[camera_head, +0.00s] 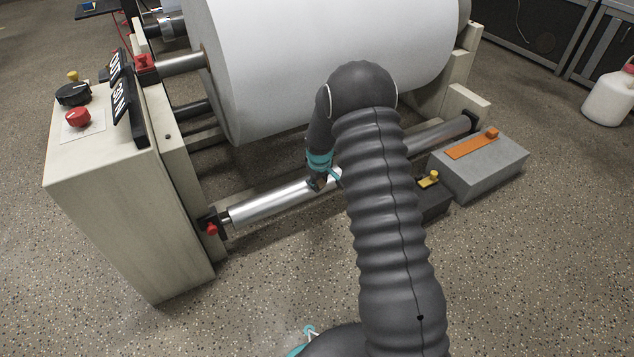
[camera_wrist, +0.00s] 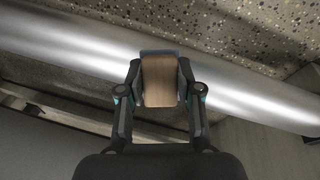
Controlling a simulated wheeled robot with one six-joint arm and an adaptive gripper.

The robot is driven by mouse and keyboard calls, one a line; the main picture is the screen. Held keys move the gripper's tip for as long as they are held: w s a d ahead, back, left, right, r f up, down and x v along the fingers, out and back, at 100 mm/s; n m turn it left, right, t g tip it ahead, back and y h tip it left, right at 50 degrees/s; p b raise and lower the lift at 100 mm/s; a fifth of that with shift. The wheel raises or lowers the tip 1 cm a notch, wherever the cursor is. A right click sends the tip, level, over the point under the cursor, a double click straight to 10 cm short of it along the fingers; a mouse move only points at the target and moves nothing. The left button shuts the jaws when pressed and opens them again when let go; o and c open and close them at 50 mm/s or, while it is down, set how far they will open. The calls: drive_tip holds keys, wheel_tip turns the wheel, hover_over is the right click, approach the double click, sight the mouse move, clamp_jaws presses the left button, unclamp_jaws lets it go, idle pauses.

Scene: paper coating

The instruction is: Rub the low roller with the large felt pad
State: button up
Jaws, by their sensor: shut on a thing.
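The low roller (camera_head: 270,204) is a shiny silver cylinder running low across the front of the machine; my arm covers its middle. It crosses the wrist view diagonally as a bright metal band (camera_wrist: 75,55). My gripper (camera_wrist: 160,88) is shut on a block with a brown wood-like back and a blue-grey edge, which I take as the large felt pad (camera_wrist: 160,80). The pad lies over the roller in the wrist view; its rubbing face is hidden, so I cannot tell whether it touches. In the head view my gripper (camera_head: 318,182) is at the roller, left of my forearm.
A large white paper roll (camera_head: 290,60) sits above and behind the roller. The control box (camera_head: 125,205) stands at left with red and black knobs. A grey block with an orange strip (camera_head: 470,147) and a small dark block (camera_head: 433,205) with a yellow piece lie right. The floor in front is clear.

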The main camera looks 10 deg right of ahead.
drive_tip(key=shift+w+d, duration=0.25)
drive_tip(key=shift+d, duration=0.6)
drive_tip(key=shift+w+d, duration=0.25)
drive_tip(key=shift+d, duration=0.55)
drive_tip(key=shift+f, duration=0.15)
drive_tip(key=shift+s+a+f, duration=0.1)
drive_tip(key=shift+s+a, duration=0.15)
drive_tip(key=shift+a, duration=0.8)
drive_tip(key=shift+s+a, duration=0.25)
drive_tip(key=shift+a, duration=0.75)
drive_tip(key=shift+c, duration=0.5)
drive_tip(key=shift+s+r+p, duration=0.3)
drive_tip(key=shift+s+r, duration=0.05)
drive_tip(key=shift+r, duration=0.25)
drive_tip(key=shift+s+d+r+p, duration=0.2)
drive_tip(key=shift+s+r+p, duration=0.1)
drive_tip(key=shift+r, duration=0.2)
drive_tip(key=shift+s+d+r+p, duration=0.2)
drive_tip(key=shift+s+r, duration=0.05)
drive_tip(key=shift+r, duration=0.25)
drive_tip(key=shift+s+d+r+p, duration=0.25)
drive_tip(key=shift+s+r+p, duration=0.2)
drive_tip(key=shift+s+r, duration=0.35)
drive_tip(key=shift+r, duration=0.2)
